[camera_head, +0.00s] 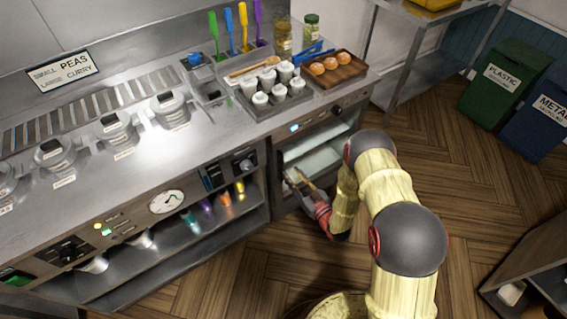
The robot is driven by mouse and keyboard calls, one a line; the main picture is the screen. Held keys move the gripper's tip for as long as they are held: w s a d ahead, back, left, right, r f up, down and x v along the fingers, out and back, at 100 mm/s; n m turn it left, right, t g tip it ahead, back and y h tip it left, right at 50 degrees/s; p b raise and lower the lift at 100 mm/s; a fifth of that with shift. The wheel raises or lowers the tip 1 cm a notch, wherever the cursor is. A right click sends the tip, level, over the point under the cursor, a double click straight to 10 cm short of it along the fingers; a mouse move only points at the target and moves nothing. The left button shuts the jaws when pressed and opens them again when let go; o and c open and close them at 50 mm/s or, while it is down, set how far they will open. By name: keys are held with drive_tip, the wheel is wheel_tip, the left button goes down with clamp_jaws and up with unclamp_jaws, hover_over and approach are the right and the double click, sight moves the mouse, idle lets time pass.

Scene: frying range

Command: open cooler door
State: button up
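The cooler (277,170) is built into the right end of the steel counter, below a panel with a small lit blue display (294,128). Its front shows a pale interior or glass with light shelf-like surfaces (318,160). I cannot tell for sure whether the door stands shut or partly open. My gripper (298,178) is at the lower left part of the cooler front, reaching in from the right. Its fingers are small and partly blurred, so their opening and any contact with a handle are unclear. My arm covers the cooler's lower right side.
The counter (215,140) carries a tray of white cups (268,98), a wooden tray with round brown items (335,68) and several lidded containers (116,130). An open shelf with coloured cups is left of the cooler. Bins (503,83) stand far right. Wooden floor (470,170) is clear.

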sight(282, 163)
drive_tip(key=b+x, duration=0.1)
drive_tip(key=x, duration=0.6)
drive_tip(key=shift+b, duration=0.35)
drive_tip(key=shift+w, duration=0.1)
drive_tip(key=shift+c, duration=0.4)
clamp_jaws()
